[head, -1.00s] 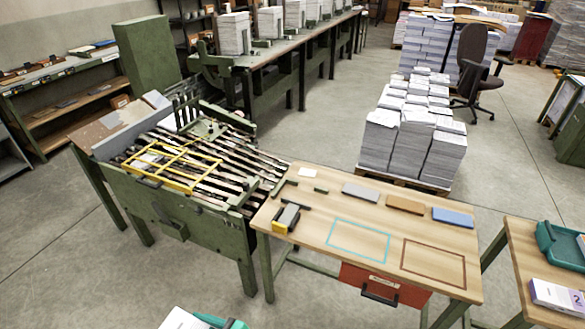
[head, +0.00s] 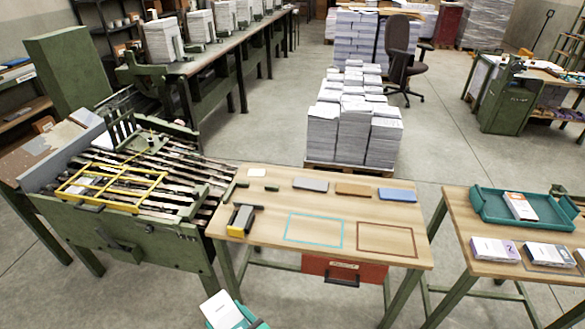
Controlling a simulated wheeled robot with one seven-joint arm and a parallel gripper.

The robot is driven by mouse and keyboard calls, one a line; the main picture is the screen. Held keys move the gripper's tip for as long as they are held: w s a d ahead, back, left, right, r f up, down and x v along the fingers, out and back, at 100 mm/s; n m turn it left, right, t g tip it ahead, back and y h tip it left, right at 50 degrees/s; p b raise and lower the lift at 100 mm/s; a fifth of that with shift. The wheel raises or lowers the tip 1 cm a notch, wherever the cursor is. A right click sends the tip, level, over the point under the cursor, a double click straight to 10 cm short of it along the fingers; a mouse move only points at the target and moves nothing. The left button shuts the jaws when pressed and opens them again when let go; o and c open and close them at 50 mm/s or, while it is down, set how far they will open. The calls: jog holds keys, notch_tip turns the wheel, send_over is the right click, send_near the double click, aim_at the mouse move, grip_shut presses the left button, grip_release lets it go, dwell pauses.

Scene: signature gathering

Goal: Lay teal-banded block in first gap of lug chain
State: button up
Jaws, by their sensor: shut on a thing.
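A white block with a teal side (head: 224,309), which looks like the teal-banded block, shows at the bottom edge, cut off by the frame. A dark piece of my gripper (head: 257,323) shows beside it. The gripper is shut on the block; most of the gripper is out of view. What looks like the lug chain (head: 185,176) is a set of dark and pale diagonal bars on the green machine at left, beyond the block. A yellow frame (head: 112,184) lies over part of it. I cannot tell its separate gaps at this size.
A wooden table (head: 270,230) beside the machine bears grey, brown and blue slabs, teal and brown outlines and a yellow-black tool (head: 240,220). At right, another table (head: 470,262) holds a teal tray (head: 487,207) and banded blocks. Floor beyond the tables is open around a paper pallet (head: 352,125).

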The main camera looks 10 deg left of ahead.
jog(key=w+d+f+m+t+h, duration=0.2)
jog(key=d+f, duration=0.5)
jog(key=d, duration=0.4)
jog(key=w+d+f+m+t+h, duration=0.2)
jog(key=w+d+f+m+h, duration=0.2)
jog(key=d+f+m+h, duration=0.3)
jog(key=d+h, duration=0.1)
jog(key=d, duration=0.4)
jog(key=shift+f+m+t, duration=0.15)
jog(key=shift+m+t, duration=0.15)
jog(key=shift+w+d, duration=0.1)
jog(key=shift+w, duration=0.05)
